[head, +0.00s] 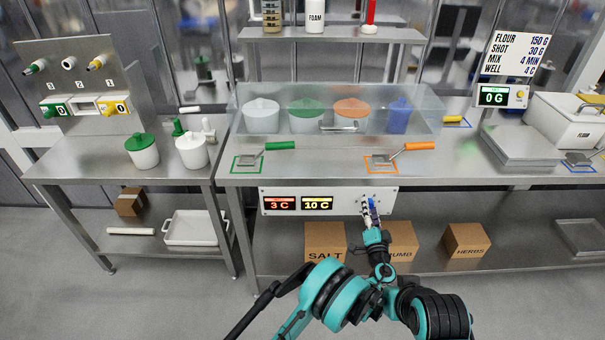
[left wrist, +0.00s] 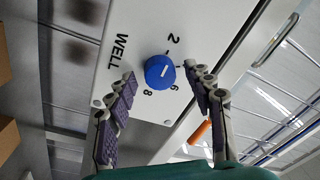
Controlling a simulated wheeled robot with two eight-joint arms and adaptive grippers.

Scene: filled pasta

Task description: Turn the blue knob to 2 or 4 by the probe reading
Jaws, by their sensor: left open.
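The blue knob (left wrist: 159,72) sits on a white panel (left wrist: 128,25) marked WELL, with 2, 6 and 8 around it. No 4 is readable beside my finger. The knob's white mark points to the upper right in the left wrist view. In the head view the panel (head: 330,199) hangs on the table front, with a red display (head: 279,203) reading 3 C and a yellow display (head: 317,203) reading 10 C. My left gripper (head: 370,205) is open, its fingers on either side of the knob, without clear contact. My right gripper is out of view.
A sign (head: 515,54) lists WELL 4 C. A clear-walled well (head: 335,110) with several tubs stands above the panel. Green-handled (head: 264,155) and orange-handled (head: 400,154) tools lie at the table's front. Cardboard boxes (head: 467,240) stand on the lower shelf.

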